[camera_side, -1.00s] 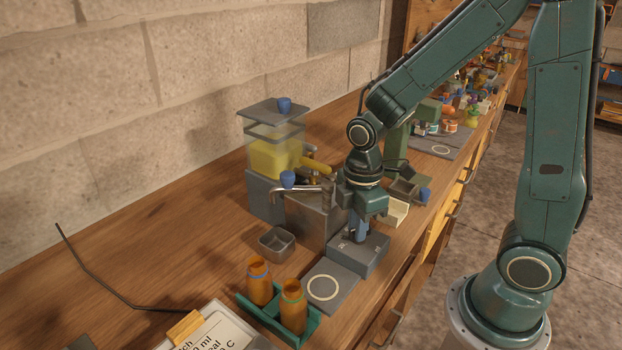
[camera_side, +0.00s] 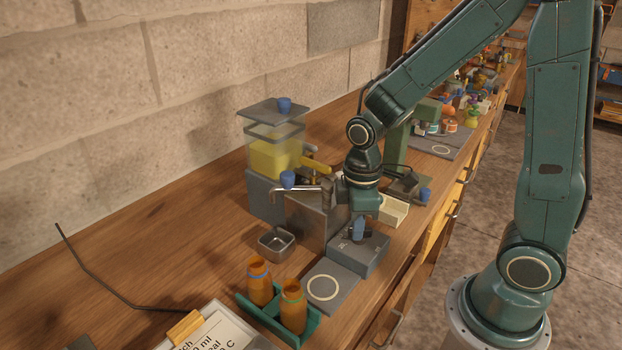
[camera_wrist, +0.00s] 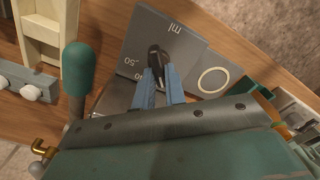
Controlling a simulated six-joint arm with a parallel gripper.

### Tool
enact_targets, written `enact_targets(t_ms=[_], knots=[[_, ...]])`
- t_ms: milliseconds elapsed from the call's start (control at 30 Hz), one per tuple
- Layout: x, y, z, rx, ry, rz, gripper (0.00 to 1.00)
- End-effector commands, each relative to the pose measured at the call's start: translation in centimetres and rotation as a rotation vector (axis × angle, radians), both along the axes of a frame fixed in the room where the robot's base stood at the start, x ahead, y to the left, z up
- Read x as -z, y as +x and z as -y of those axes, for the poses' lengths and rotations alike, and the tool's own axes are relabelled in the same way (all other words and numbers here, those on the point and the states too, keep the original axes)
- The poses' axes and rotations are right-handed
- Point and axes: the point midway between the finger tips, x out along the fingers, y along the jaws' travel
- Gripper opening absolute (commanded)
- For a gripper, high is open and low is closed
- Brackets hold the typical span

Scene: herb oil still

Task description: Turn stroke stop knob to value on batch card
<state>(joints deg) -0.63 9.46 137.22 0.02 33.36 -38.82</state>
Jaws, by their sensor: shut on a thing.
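My gripper (camera_side: 358,231) points down at the grey stop block (camera_side: 371,257) in the side view. In the wrist view its two blue fingers (camera_wrist: 159,85) are shut on the black stroke stop knob (camera_wrist: 157,56), above the block's marked face. White marks reading "ml" and what looks like "50" show beside the knob. The pointer's exact reading is hard to tell, and the fingers hide part of the dial. The batch card (camera_side: 226,335) lies at the bottom of the side view, cut off by the frame; only parts of lines such as "ml" and "C" show.
A dark pad with a white ring (camera_side: 322,287) lies before the block. Two amber bottles (camera_side: 259,281) stand in a green rack (camera_side: 266,319). A small metal cup (camera_side: 277,243) and the still with its yellow tank (camera_side: 273,158) stand left of my gripper.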

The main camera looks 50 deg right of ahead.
Motion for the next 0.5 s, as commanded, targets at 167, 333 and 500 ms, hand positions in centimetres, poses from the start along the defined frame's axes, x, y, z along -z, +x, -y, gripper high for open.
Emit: enact_targets(t_ms=[167,333,500], knots=[[-0.07,0.15,0.07,0.138,0.001,0.003,0.0],[-0.07,0.2,0.15,0.245,0.001,0.003,0.0],[-0.08,0.22,0.19,0.312,0.001,0.003,0.0]])
